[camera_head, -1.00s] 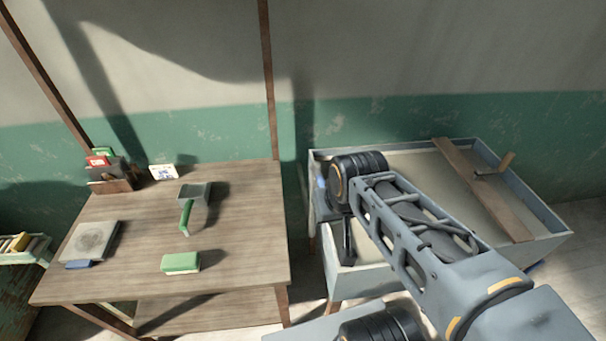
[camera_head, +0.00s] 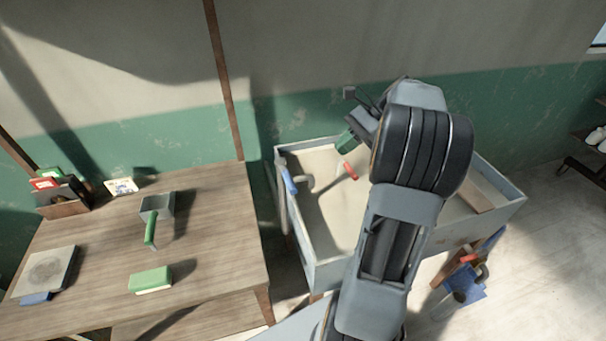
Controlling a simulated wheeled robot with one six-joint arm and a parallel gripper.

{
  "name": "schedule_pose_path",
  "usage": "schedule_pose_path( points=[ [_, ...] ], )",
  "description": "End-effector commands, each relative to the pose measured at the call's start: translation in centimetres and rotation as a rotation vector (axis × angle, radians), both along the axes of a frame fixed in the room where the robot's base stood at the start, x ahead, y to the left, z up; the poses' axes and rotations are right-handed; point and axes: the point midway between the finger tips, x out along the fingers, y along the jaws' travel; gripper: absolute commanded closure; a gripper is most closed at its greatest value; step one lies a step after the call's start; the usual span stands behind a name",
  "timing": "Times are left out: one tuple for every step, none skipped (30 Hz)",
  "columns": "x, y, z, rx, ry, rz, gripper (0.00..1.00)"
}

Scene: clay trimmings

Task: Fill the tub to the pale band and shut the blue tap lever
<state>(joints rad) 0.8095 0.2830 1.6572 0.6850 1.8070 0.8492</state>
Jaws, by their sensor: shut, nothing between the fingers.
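The tub (camera_head: 326,269) is a grey-blue rectangular basin on legs, right of the table. Its inside looks beige; I cannot make out a pale band or a water level. A blue piece (camera_head: 288,181), which looks like the tap lever, is at its left wall beside a grey spout-like part (camera_head: 305,183). I cannot tell whether the tap is open. My gripper (camera_head: 358,127) is above the tub's back part, right of the blue piece and apart from it. It is shut and empty, partly hidden by my thick wrist. My arm hides the tub's middle.
A red-ended stick (camera_head: 347,171) shows in the tub near my gripper. A plank (camera_head: 484,194) lies at its right. Blue and red items (camera_head: 466,284) are low at the right.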

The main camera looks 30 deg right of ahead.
Motion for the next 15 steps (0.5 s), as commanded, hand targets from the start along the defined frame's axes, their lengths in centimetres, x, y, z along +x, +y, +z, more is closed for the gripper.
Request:
schedule_pose_path(
  points=[
    [0.0,0.6,-0.4,0.003,0.002,0.000,1.00],
    [0.1,0.9,-0.7,0.003,0.003,0.000,1.00],
    [0.1,1.5,-1.0,0.003,0.003,0.001,1.00],
    [0.2,1.9,-1.4,0.002,0.002,0.001,1.00],
    [0.3,2.4,-1.7,0.003,0.002,0.002,1.00],
    [0.3,3.0,-2.2,0.002,0.002,0.001,1.00],
    [0.4,3.5,-2.6,0.003,0.003,0.001,1.00],
    [0.5,3.9,-3.0,0.002,0.002,0.002,1.00],
    [0.6,4.5,-3.4,0.002,0.002,0.002,1.00],
    [0.6,5.0,-3.8,0.001,0.002,0.002,1.00],
    [0.6,5.4,-4.1,0.001,0.002,0.002,1.00],
    [0.7,6.0,-4.6,0.001,0.002,0.002,1.00],
    [0.8,6.3,-4.9,0.001,0.001,0.002,1.00],
    [0.8,6.7,-5.2,0.001,0.001,0.002,1.00],
    [0.9,7.2,-5.6,0.000,0.001,0.002,1.00]
  ],
)
